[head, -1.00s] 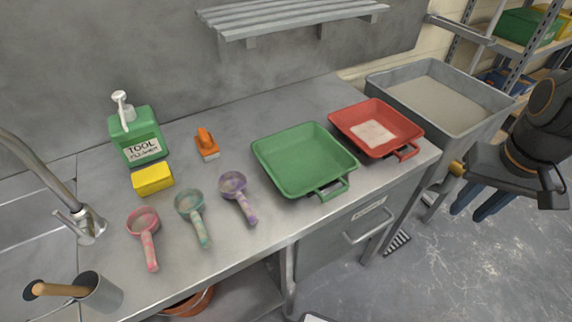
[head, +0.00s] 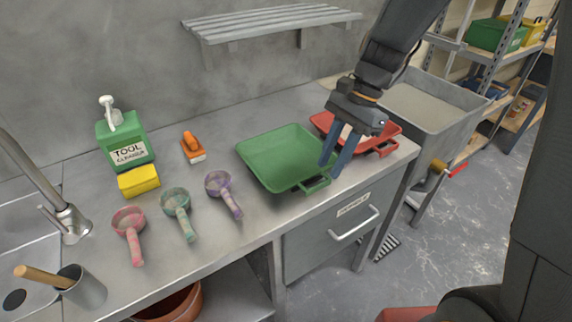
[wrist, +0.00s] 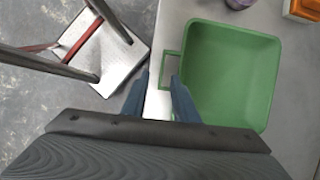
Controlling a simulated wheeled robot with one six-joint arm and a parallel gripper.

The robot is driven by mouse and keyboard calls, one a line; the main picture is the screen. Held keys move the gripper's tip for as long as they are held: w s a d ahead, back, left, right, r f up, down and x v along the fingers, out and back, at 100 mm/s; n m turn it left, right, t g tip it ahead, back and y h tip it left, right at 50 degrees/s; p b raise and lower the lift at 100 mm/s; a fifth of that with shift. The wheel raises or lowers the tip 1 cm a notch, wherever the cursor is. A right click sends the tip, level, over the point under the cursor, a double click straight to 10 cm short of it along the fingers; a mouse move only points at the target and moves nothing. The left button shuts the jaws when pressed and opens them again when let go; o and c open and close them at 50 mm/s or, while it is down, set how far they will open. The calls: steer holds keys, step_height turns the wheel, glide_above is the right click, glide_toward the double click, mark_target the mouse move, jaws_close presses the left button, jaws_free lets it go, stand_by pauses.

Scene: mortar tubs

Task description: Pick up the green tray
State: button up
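The green tray (head: 276,158) lies flat on the metal counter, with its loop handle (head: 314,186) at the front right near the counter edge. My gripper (head: 337,158) is above the tray's right side, its blue fingers pointing down and apart, with nothing between them. In the wrist view my gripper (wrist: 157,92) is open, and the green tray (wrist: 231,75) is right of centre. Its handle (wrist: 169,70) shows just beyond the fingertips, which appear apart from it. My arm partly hides the red tray (head: 384,133) behind.
Three scoops, pink (head: 130,226), teal (head: 176,207) and purple (head: 220,188), lie left of the tray. A grey tub (head: 428,105) is at the right. A slatted shelf (head: 268,22) hangs above.

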mark_target(319, 184)
steer(key=shift+p+x, duration=0.9)
steer(key=shift+x, duration=2.85)
steer(key=shift+w+a+r, duration=0.1)
steer(key=shift+a, duration=0.1)
jaws_close()
